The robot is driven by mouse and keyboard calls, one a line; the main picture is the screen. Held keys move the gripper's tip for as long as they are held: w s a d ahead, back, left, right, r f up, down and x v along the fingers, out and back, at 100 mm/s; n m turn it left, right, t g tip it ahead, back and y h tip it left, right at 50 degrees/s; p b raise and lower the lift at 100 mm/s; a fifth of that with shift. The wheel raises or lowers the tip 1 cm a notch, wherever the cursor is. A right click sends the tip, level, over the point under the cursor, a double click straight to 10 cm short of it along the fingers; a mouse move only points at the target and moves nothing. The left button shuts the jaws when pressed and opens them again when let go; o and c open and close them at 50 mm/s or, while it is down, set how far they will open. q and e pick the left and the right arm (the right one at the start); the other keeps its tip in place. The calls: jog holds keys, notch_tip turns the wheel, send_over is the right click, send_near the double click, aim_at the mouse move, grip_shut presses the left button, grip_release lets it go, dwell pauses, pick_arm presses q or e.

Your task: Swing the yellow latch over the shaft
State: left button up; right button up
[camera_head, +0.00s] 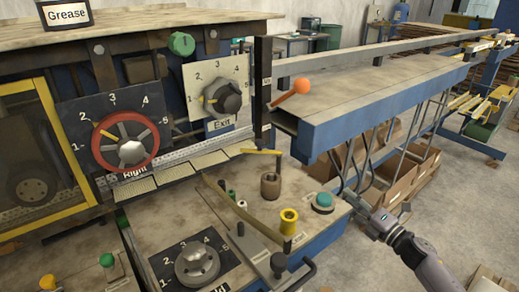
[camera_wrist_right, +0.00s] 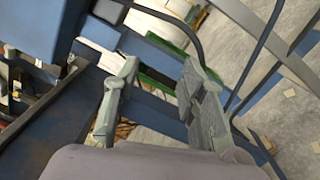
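A small yellow latch (camera_head: 262,152) sticks out sideways near the foot of the dark upright post, beside the blue conveyor end. A longer brownish-yellow bar (camera_head: 235,207) lies slanted over the control bench. I cannot tell clearly which part is the shaft; a short brown cylinder (camera_head: 270,186) stands upright below the latch. My right gripper (camera_head: 352,196) is right of the bench by the blue-green button, apart from the latch. In the right wrist view its two fingers (camera_wrist_right: 160,68) are spread with nothing between them. My left gripper is not in view.
A lever with an orange knob (camera_head: 301,86) sticks out over the blue conveyor (camera_head: 380,97). Black hoses hang by my right gripper. A yellow cylinder (camera_head: 288,222), a blue-green button (camera_head: 323,201) and a dial (camera_head: 196,265) sit on the bench. Cardboard boxes (camera_head: 405,180) stand below the conveyor.

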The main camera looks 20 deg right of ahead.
jog(key=s+a+r+n+g+y+b, duration=0.1)
jog(key=a+r+n+y, duration=0.25)
jog(key=r+n, duration=0.35)
jog(key=a+r+n+g+y, duration=0.1)
jog(key=a+r+n+y, duration=0.25)
jog(key=r+n, duration=0.4)
jog(key=n+g+y, duration=0.3)
jog(key=n+g, duration=0.1)
jog(key=n, duration=0.3)
send_near(259, 141)
jog(key=p+x, duration=0.7)
jog(key=x, duration=0.2)
jog(key=shift+w, duration=0.1)
jog(key=shift+w+a+f, duration=0.15)
jog(key=shift+w+a, duration=0.15)
jog(key=shift+c, duration=0.6)
grip_shut()
